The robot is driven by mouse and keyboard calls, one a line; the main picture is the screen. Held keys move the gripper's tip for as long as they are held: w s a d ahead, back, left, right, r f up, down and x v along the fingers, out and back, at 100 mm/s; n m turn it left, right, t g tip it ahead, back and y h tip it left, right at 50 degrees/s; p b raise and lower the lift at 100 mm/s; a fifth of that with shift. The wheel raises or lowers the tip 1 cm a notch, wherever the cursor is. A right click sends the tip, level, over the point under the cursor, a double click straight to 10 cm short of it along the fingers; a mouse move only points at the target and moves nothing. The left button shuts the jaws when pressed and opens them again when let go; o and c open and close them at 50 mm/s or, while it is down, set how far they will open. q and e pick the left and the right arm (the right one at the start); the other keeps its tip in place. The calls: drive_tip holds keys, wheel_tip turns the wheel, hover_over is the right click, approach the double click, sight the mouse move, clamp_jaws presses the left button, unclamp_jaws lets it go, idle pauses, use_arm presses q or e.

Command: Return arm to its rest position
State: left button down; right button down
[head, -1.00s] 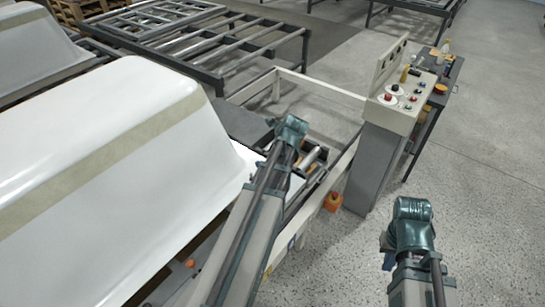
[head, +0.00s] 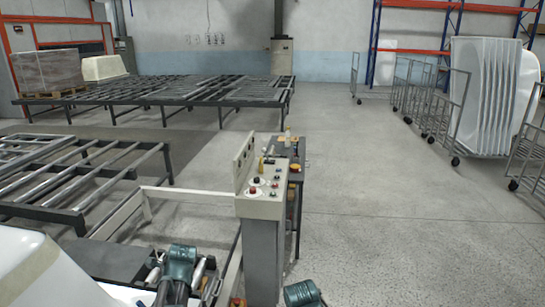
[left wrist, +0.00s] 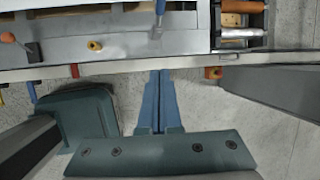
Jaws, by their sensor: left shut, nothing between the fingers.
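In the left wrist view, my left gripper (left wrist: 160,78) has its two blue fingers lying together, with nothing between them. Its fingertips show just below the pale front edge of a workbench (left wrist: 120,60), over the grey floor; the gap to the edge is unclear. In the head view, a teal joint of my left arm shows at the bottom, beside the control stand (head: 265,205); the left gripper itself is hidden there. A teal joint of my right arm shows at the bottom edge, right of the stand. My right gripper is out of view.
A white bathtub shell (head: 40,280) is at lower left. Roller tables (head: 80,180) stand left, and a long metal rack (head: 160,92) behind. Stacked white shells (head: 490,95) and wheeled carts (head: 420,100) are at right. Open floor (head: 400,220) lies right of the stand.

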use_arm(q)
drive_tip(key=s+d+n+h, duration=0.1)
drive_tip(key=s+d+n, duration=0.3)
drive_tip(key=d, duration=0.5)
drive_tip(key=s+d+f+n+g+h, duration=0.1)
drive_tip(key=s+d+n, duration=0.4)
drive_tip(key=d, duration=0.4)
drive_tip(key=s+d+n+g, duration=0.1)
drive_tip(key=s+d+n, duration=0.4)
drive_tip(key=d, duration=0.4)
drive_tip(key=shift+f+h, duration=0.25)
drive_tip(key=shift+h, duration=0.15)
drive_tip(key=shift+d, duration=0.1)
